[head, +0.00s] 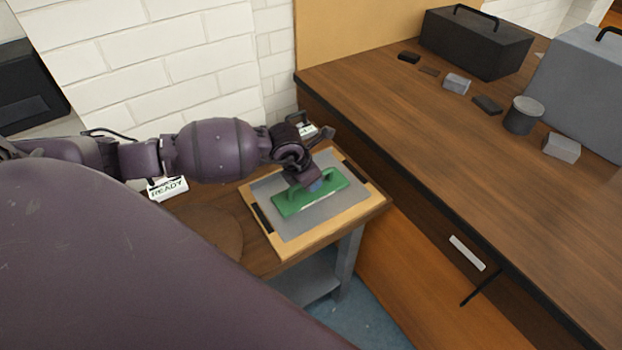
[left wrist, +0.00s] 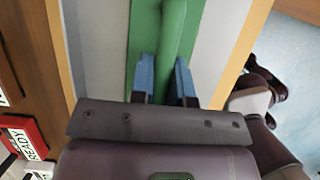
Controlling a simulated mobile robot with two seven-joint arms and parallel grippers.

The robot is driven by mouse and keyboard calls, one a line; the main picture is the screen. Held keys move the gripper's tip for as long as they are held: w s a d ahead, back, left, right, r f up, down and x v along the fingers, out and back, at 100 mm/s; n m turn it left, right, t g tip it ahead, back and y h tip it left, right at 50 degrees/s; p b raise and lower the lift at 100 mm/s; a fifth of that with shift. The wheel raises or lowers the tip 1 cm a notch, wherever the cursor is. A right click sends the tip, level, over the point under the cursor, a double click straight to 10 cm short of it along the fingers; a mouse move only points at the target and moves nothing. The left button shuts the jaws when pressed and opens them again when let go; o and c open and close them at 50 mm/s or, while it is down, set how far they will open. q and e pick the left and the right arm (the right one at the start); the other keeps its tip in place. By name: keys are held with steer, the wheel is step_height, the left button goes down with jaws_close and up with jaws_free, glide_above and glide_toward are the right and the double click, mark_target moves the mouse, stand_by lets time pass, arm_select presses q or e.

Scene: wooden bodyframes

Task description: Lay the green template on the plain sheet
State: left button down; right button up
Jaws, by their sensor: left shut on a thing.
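The green template (head: 291,204) is a flat green plate with a raised bar handle (left wrist: 173,35). It lies over the plain grey sheet (head: 312,226), within its edges as seen in the head view; whether its underside touches everywhere cannot be told. The sheet is on a tan wooden board (head: 346,221) with dark strips at two sides. My left gripper (head: 317,186) is shut on the handle, its blue fingertips (left wrist: 163,80) on either side of it. The gripper hides part of the template. My right gripper is not in view.
The board sits on a small side table with a round brown disc (head: 209,230) and a READY sign (head: 168,188). A long wooden workbench (head: 430,125) on the right holds dark and grey boxes, a grey cylinder (head: 523,115) and small blocks. A brick wall stands behind.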

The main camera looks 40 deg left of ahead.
arm_select(q)
steer(key=shift+r, duration=0.1)
steer(key=shift+c, duration=2.3)
jaws_free()
steer(key=shift+r+p, duration=2.3)
steer(key=shift+r, duration=1.15)
